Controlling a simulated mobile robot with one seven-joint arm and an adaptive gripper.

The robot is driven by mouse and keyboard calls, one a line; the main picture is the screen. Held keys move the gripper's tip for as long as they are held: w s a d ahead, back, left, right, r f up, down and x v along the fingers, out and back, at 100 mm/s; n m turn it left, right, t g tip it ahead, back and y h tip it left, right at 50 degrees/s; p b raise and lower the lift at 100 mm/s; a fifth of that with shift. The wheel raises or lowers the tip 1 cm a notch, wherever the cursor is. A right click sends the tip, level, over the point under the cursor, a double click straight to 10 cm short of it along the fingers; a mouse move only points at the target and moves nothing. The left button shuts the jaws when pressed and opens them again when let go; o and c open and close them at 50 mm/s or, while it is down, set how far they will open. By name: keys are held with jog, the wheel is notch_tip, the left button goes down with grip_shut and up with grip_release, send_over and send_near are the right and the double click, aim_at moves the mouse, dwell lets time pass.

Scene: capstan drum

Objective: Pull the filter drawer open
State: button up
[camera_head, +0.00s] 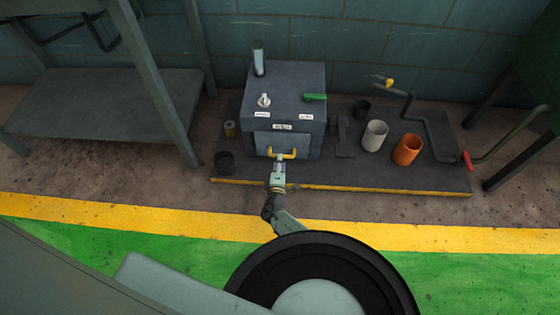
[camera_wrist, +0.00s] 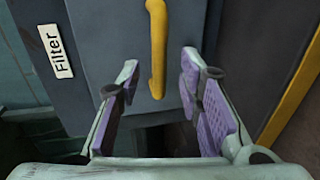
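The filter drawer (camera_head: 283,142) is a grey front panel low on a dark grey box (camera_head: 301,88). It looks shut, flush with the box. A yellow bar handle (camera_head: 289,154) crosses its front. In the wrist view the handle (camera_wrist: 157,45) runs up and down, ahead of and between my two fingers. A white label (camera_wrist: 56,50) there reads "Filter". My gripper (camera_head: 279,166) is just in front of the handle in the head view. In the wrist view my gripper (camera_wrist: 160,75) is open, with purple pads apart on both sides and nothing between them touching.
The box stands on a dark platform with a yellow front edge (camera_head: 330,188). A white cup (camera_head: 375,136), an orange cup (camera_head: 407,150) and a crank with red grip (camera_head: 467,160) are to the right. A black cup (camera_head: 224,161) is left. A grey table (camera_head: 110,105) stands further left.

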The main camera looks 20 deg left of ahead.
aim_at(292, 145)
jog(key=b+x, duration=0.2)
jog(key=x, duration=0.1)
jog(key=shift+w+a+f, duration=0.15)
jog(key=shift+w+f, duration=0.05)
jog(key=shift+w+a+r, duration=0.1)
jog(key=shift+w, duration=0.25)
grip_shut()
dwell(0.5)
